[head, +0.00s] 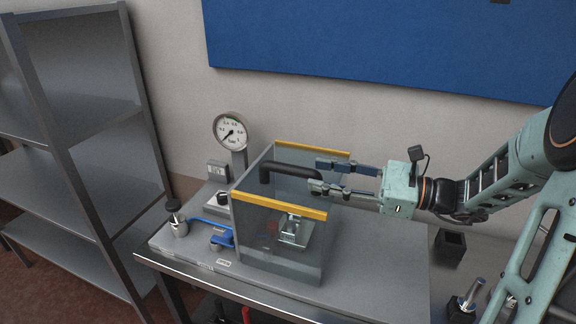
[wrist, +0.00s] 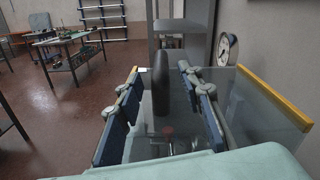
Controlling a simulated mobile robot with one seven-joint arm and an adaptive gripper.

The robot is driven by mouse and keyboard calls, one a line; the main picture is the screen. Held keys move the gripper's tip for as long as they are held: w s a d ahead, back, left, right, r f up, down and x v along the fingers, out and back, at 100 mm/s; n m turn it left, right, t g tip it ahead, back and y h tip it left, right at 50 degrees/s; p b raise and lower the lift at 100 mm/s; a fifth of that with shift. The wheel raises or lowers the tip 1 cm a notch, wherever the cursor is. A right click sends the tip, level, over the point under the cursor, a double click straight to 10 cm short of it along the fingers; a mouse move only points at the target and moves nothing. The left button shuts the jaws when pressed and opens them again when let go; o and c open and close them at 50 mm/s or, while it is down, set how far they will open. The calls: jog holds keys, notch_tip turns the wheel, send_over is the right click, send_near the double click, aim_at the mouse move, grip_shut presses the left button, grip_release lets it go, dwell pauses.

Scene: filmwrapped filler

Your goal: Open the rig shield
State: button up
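The rig shield (head: 262,232) is a clear box with yellow strips along two top edges. It stands down on the grey bench rig, around a small metal fixture (head: 293,230) seen through its wall. A black bar handle (head: 285,166) is on its top. My gripper (head: 316,175) reaches in from the right at handle height, with one finger on each side of the handle's right end. In the wrist view the handle (wrist: 160,85) stands between the two blue fingers, with a visible gap on both sides. The gripper is open.
A pressure gauge (head: 231,131) stands behind the shield at left. A blue-handled valve (head: 221,240) and a metal knob fitting (head: 177,222) sit left of it. A dark square cup (head: 449,246) is at right, below my arm. Grey shelving (head: 75,110) stands at left.

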aim_at(273, 166)
jog(key=shift+s+d+m, duration=0.15)
jog(key=shift+s+d, duration=0.1)
jog(key=shift+d, duration=0.35)
jog(key=shift+s+d+m, duration=0.15)
jog(key=shift+s+d, duration=0.05)
jog(key=shift+d, duration=0.35)
jog(key=shift+t, duration=0.3)
jog(key=p+x, duration=0.1)
jog(key=x, duration=0.9)
jog(key=shift+a+f, duration=0.15)
jog(key=shift+a, duration=0.15)
jog(key=shift+c, duration=0.4)
grip_shut()
